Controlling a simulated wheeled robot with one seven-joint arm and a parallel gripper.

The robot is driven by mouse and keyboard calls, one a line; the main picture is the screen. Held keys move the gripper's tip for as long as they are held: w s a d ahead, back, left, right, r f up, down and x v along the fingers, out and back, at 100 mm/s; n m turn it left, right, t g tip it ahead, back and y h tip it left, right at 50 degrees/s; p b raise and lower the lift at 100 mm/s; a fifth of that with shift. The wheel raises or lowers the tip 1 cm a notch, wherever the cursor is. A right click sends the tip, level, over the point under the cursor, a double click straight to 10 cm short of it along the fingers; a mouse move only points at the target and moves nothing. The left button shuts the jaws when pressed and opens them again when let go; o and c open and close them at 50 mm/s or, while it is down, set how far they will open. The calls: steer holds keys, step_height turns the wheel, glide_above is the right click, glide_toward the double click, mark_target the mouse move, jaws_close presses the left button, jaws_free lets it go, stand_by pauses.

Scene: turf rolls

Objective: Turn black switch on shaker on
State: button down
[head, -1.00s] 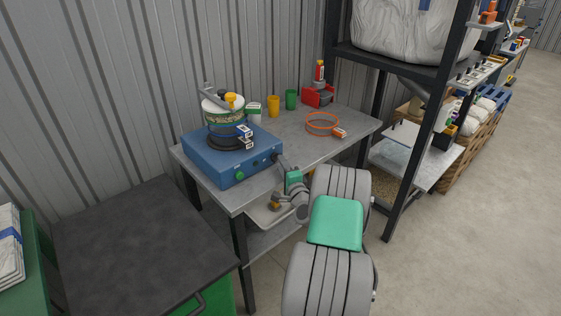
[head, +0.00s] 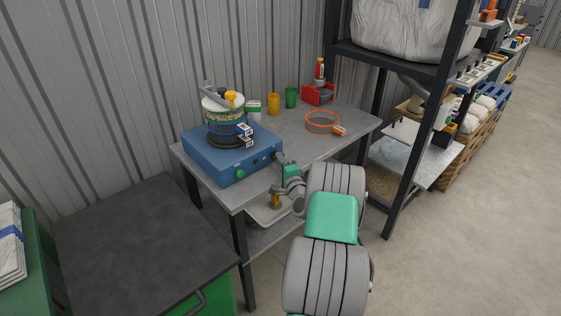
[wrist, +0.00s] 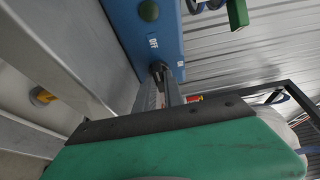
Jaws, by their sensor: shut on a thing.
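The blue shaker (head: 215,166) stands on the grey workbench with a stack of round sieves (head: 226,120) on top. In the wrist view the panel carries an "OFF" label (wrist: 153,42). The black switch (wrist: 157,67) is just beside that label, mostly covered by my fingertips. My gripper (head: 280,158) is at the right end of the shaker's front panel. It is shut on the black switch, with the fingers (wrist: 163,78) pointing at the panel. The switch's exact position is hidden.
The workbench (head: 292,139) holds an orange ring (head: 322,115), a yellow cup (head: 273,105), a green cup (head: 291,98) and a red stand (head: 318,94). A tray (head: 268,212) sits below. A black shelf rack (head: 410,150) stands right; a dark-topped cabinet (head: 140,245) is front left.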

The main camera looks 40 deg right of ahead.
steer(key=shift+r+p, duration=0.1)
steer(key=shift+p, duration=0.2)
steer(key=m+p, duration=0.1)
steer(key=m+g+p, duration=0.1)
steer(key=m, duration=0.1)
steer(key=shift+r+y+p, duration=0.25)
steer(key=shift+y+p, duration=0.15)
steer(key=m+g+y+p, duration=0.1)
steer(key=m, duration=0.2)
steer(key=shift+d+m+p, duration=0.15)
steer(key=shift+m+p, duration=0.15)
steer(key=shift+p, duration=0.1)
steer(key=m+g+y, duration=0.1)
steer(key=m+y, duration=0.2)
steer(key=m, duration=0.1)
steer(key=shift+d, duration=0.2)
steer(key=m+y, duration=0.1)
steer(key=m, duration=0.1)
steer(key=shift+d+r+m+y, duration=0.1)
steer(key=shift+d+m+y, duration=0.05)
steer(key=shift+m+y, duration=0.2)
steer(key=c, duration=1.4)
jaws_free()
steer(key=shift+c, duration=0.2)
